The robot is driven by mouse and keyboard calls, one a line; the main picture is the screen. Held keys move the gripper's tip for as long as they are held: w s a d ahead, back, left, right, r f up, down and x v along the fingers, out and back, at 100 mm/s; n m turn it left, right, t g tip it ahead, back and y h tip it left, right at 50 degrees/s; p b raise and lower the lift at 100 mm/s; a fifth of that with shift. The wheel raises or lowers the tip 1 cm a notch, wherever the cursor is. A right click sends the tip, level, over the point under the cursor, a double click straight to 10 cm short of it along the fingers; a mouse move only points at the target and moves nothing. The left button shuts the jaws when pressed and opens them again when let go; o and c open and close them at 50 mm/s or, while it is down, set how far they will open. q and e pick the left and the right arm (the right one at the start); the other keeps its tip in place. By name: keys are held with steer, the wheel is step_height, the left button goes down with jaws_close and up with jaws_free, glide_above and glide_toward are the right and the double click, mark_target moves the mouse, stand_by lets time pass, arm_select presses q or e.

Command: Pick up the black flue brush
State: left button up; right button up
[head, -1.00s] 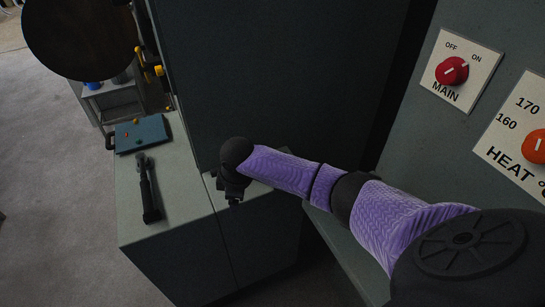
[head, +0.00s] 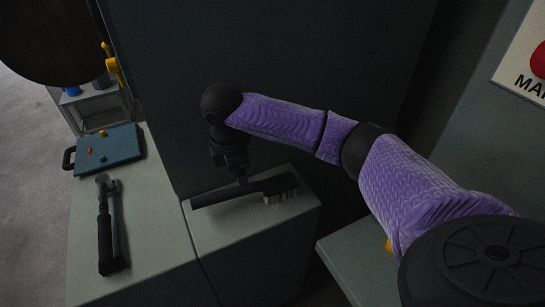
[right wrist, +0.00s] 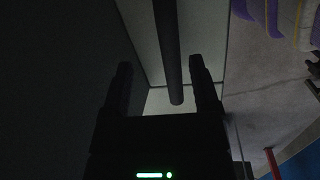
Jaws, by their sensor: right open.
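The black flue brush (head: 225,195) lies on the grey cabinet top, its handle to the left and its bristle head to the right. My right gripper (head: 242,182) reaches down from above at the middle of the brush, pointing at its handle. In the right wrist view, the dark handle (right wrist: 168,45) runs between the two spread fingers (right wrist: 163,80), with a gap on either side. Whether a finger touches it cannot be told. My left gripper is not in view.
A tall dark cabinet wall (head: 290,60) stands close behind the brush.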

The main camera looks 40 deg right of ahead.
mark_target(247, 193)
steer(key=f+b, duration=0.1)
steer(key=f, duration=0.2)
steer(key=d+f+b, duration=0.1)
steer(key=f, duration=0.2)
steer(key=f+b, duration=0.1)
steer(key=f, duration=0.2)
steer(key=shift+s+d, duration=0.1)
steer(key=shift+d, duration=0.05)
jaws_close()
